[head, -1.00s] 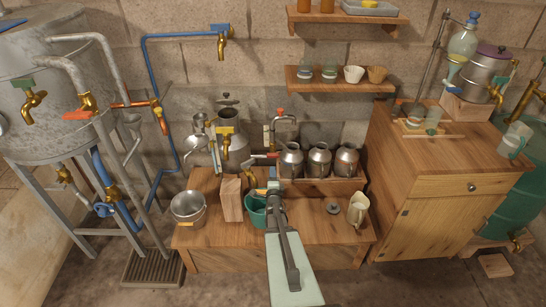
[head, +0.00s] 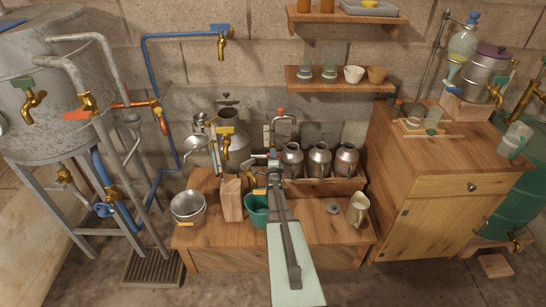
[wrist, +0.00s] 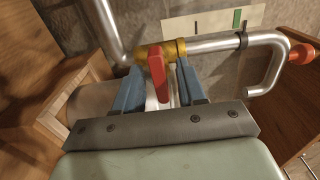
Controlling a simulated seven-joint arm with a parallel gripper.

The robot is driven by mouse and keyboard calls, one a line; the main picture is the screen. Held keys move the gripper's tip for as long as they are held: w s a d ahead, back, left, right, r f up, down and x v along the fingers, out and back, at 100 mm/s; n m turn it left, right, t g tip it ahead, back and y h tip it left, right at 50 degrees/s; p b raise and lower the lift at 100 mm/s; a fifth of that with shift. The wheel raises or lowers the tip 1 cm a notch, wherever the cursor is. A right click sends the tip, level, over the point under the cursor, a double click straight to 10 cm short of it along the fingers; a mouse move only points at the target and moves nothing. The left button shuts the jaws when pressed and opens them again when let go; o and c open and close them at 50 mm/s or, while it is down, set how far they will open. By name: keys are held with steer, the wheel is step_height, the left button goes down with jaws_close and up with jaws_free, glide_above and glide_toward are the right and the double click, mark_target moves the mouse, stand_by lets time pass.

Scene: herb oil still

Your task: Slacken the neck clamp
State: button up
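A brass collar (wrist: 174,47) with a red lever (wrist: 157,72) sits on a bent metal pipe neck (wrist: 224,43) in the wrist view; it looks like the neck clamp. My gripper (wrist: 157,69) has its two blue fingers on either side of the red lever, with a narrow gap at each side. The fingers look open, and I see no firm contact. In the head view my gripper (head: 273,160) is in front of the pipe neck (head: 285,118) and hides the collar and lever.
Several metal cans (head: 319,160) stand close right of my gripper. A wooden block (head: 231,199) and a teal bucket (head: 257,211) stand at its lower left. A pale strip with a green mark (wrist: 237,19) is on the wall behind the neck.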

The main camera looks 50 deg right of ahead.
steer(key=shift+w+d, duration=0.35)
steer(key=shift+c, duration=0.4)
jaws_close()
